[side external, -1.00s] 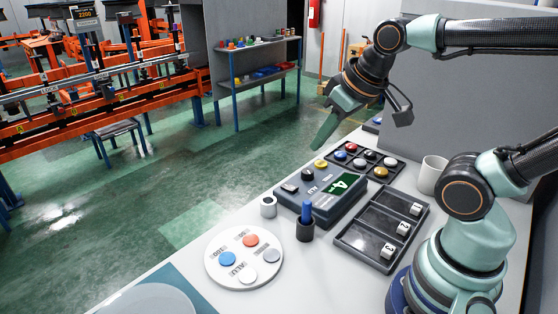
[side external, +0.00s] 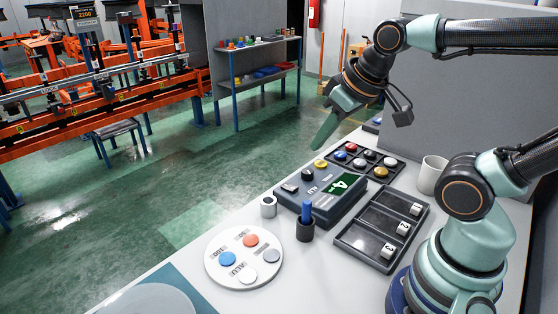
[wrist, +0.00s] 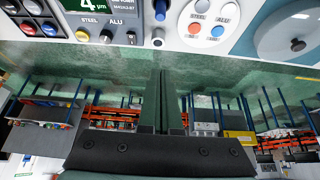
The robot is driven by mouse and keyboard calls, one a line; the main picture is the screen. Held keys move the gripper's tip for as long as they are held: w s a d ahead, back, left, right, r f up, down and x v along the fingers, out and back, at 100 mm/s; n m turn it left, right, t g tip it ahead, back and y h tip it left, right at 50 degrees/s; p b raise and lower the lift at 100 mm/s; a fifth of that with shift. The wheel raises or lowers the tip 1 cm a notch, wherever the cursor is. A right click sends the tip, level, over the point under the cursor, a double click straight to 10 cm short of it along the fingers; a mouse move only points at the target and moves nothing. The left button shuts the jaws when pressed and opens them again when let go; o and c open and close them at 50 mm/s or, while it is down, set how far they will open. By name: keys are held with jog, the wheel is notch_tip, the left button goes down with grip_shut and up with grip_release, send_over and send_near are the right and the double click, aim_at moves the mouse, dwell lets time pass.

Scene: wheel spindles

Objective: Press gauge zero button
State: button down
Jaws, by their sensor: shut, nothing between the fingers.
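The gauge (side external: 325,208) is a dark box on the bench with a green display (side external: 343,183) reading 4; the display also shows in the wrist view (wrist: 88,5). Along its far-left edge sit a yellow button (side external: 321,163), a black button (side external: 307,172) and a pale control (side external: 289,187). In the wrist view the yellow button (wrist: 82,35) is by the STEEL label and the black button (wrist: 106,36) by ALU. I cannot read which one is zero. My gripper (side external: 317,146) is shut and empty, above and beyond the gauge, apart from it.
A round white plate (side external: 217,268) with coloured discs lies nearer the camera. A black cup (side external: 305,231) with a blue pin and a small grey ring (side external: 268,207) stand beside the gauge. A black tray (side external: 352,236) with numbered blocks, a tray of knobs (side external: 375,151) and a white mug (side external: 430,176) are near.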

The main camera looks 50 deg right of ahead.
jog(key=w+d+f+m+t+h, duration=0.15)
jog(key=w+d+f+m, duration=0.25)
jog(key=w+d+m, duration=0.4)
jog(key=m+h, duration=0.3)
jog(key=m, duration=0.3)
send_over(322, 165)
notch_tip(322, 165, down, 7)
jog(key=shift+r+t, duration=0.15)
jog(key=shift+t, duration=0.3)
jog(key=shift+f, duration=4.4)
jog(key=shift+a+f, duration=0.1)
jog(key=shift+f, duration=0.3)
